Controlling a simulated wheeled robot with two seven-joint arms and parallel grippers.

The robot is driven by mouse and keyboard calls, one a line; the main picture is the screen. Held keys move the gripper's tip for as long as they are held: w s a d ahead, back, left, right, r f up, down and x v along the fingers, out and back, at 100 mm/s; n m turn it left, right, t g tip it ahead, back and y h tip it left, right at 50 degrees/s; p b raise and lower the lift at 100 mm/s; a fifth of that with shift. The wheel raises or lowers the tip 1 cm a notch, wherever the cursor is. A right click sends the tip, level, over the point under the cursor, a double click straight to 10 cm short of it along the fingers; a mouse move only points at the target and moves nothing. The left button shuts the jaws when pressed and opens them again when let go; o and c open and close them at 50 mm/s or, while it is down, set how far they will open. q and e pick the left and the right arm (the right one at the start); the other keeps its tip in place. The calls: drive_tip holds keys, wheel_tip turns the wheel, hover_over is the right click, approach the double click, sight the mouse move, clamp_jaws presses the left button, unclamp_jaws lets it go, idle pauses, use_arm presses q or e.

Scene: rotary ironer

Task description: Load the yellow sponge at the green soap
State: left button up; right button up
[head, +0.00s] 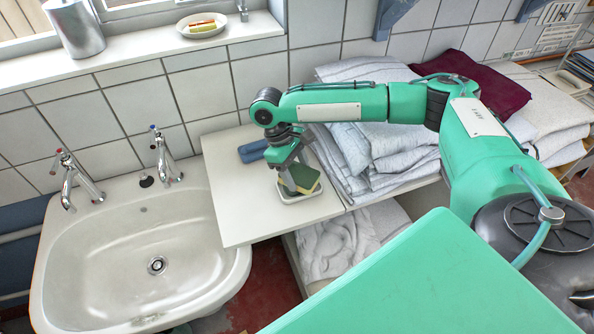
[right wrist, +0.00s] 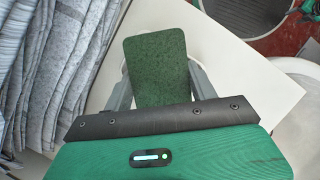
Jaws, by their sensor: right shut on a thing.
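The yellow sponge (head: 307,176) has a dark green scouring face and a yellow body. My right gripper (head: 288,182) is shut on it, over a small white dish (head: 300,197) on the white worktop. In the right wrist view the sponge's green face (right wrist: 155,68) shows between the two fingers. I cannot tell whether the sponge touches the dish. I cannot make out a separate green soap there; the sponge and gripper hide much of the dish. My left gripper is not in view.
A blue object (head: 252,151) lies behind the gripper on the worktop (head: 240,205). The sink (head: 110,260) is at left, and folded linen (head: 375,150) is stacked at right. A plate with a reddish-yellow block (head: 202,25) stands on the sill. The worktop's front is clear.

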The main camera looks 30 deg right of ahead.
sight(297, 172)
drive_tip(key=shift+f+p, duration=0.15)
drive_tip(key=shift+p, duration=0.6)
idle(2.2)
wheel_tip(297, 172, up, 7)
drive_tip(key=p, duration=0.9)
idle(0.6)
idle(0.3)
